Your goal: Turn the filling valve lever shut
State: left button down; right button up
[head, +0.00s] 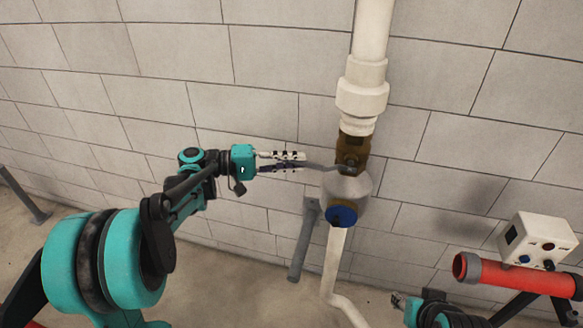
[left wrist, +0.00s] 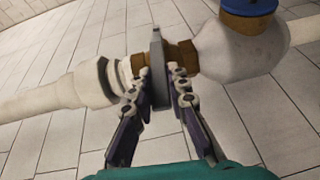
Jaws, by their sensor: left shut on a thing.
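The filling valve lever (head: 326,167) is a grey bar. It sticks out to the left, roughly level, from a brass valve body (head: 353,152) on a white vertical pipe. My left gripper (head: 302,163) reaches in from the left and is shut on the lever's outer part. In the left wrist view the lever (left wrist: 158,50) stands between the two fingers of my left gripper (left wrist: 158,78), with the brass body (left wrist: 184,56) behind it. My right gripper (head: 399,301) is low at the bottom, away from the valve; its finger opening is too small to tell.
Below the valve are a white bulb-shaped fitting (head: 348,186) and a blue cap (head: 342,215). A grey post (head: 302,245) stands left of the lower pipe. A red pipe (head: 510,275) and a white control box (head: 538,241) are at right. A block wall (head: 180,100) lies close behind.

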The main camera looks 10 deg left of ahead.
pick_arm(q)
jog(key=shift+f+h+b, duration=0.6)
jog(key=shift+f+b, duration=0.1)
jog(key=shift+b, duration=0.1)
jog(key=c, duration=1.6)
grip_release()
jog(key=shift+d, duration=0.1)
jog(key=shift+o, duration=0.7)
jog(key=shift+d, duration=0.1)
jog(key=v, duration=1.2)
jog(key=shift+s, duration=0.15)
